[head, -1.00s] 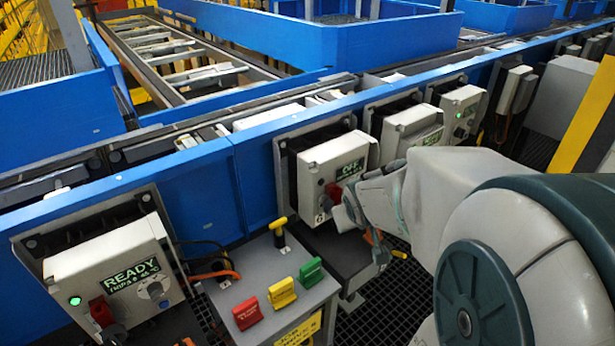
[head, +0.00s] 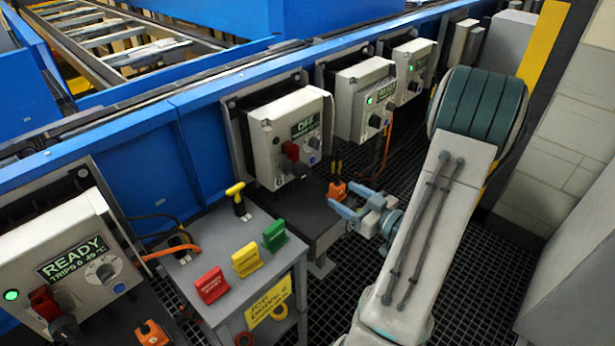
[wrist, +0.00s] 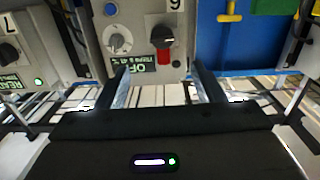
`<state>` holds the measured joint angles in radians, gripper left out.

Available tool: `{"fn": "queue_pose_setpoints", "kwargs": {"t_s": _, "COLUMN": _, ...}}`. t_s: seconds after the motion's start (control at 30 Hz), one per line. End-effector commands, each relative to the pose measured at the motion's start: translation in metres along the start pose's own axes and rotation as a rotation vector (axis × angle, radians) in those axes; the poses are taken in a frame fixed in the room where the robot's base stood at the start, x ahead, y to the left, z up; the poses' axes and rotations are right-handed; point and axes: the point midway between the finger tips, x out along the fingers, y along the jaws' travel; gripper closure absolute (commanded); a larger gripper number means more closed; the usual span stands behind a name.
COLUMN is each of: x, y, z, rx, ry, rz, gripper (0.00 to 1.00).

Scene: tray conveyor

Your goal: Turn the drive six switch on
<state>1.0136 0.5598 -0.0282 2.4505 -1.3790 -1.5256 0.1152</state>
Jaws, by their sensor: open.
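The drive six box (head: 262,150) is a pale grey unit on the blue conveyor side, marked 6. Its display (head: 305,126) reads OFF and its lamp is not lit green. Its switch has a red handle (head: 291,150) above a black part (head: 299,169). In the wrist view, which is upside down, the red handle (wrist: 164,57) shows beyond the fingertips, between them. My gripper (head: 346,200) is open and empty, below and to the right of the switch, apart from it. It also shows in the wrist view (wrist: 160,75).
A neighbouring box (head: 75,262) at left reads READY with a green lamp. More lit boxes (head: 365,98) stand to the right. A grey stand (head: 205,245) with red, yellow and green tags and a yellow T-handle is below left. Orange plugs and cables hang below the boxes. Dark grating lies beneath.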

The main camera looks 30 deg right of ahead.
Motion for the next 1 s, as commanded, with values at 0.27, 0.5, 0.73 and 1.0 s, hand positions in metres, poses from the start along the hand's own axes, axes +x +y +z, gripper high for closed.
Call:
{"fn": "queue_pose_setpoints", "kwargs": {"t_s": 0.27, "x": 0.016, "y": -0.003, "z": -0.002, "rx": 0.017, "ry": 0.038, "rz": -0.017, "gripper": 0.39}}
{"fn": "queue_pose_setpoints", "kwargs": {"t_s": 0.5, "x": 0.067, "y": -0.004, "z": -0.004, "rx": 0.017, "ry": 0.037, "rz": -0.017, "gripper": 0.39}}
{"fn": "queue_pose_setpoints", "kwargs": {"t_s": 0.73, "x": 0.11, "y": -0.004, "z": -0.005, "rx": 0.018, "ry": 0.036, "rz": -0.014, "gripper": 0.39}}
{"fn": "queue_pose_setpoints", "kwargs": {"t_s": 1.0, "x": 0.132, "y": -0.003, "z": -0.006, "rx": 0.017, "ry": 0.036, "rz": -0.011, "gripper": 0.39}}
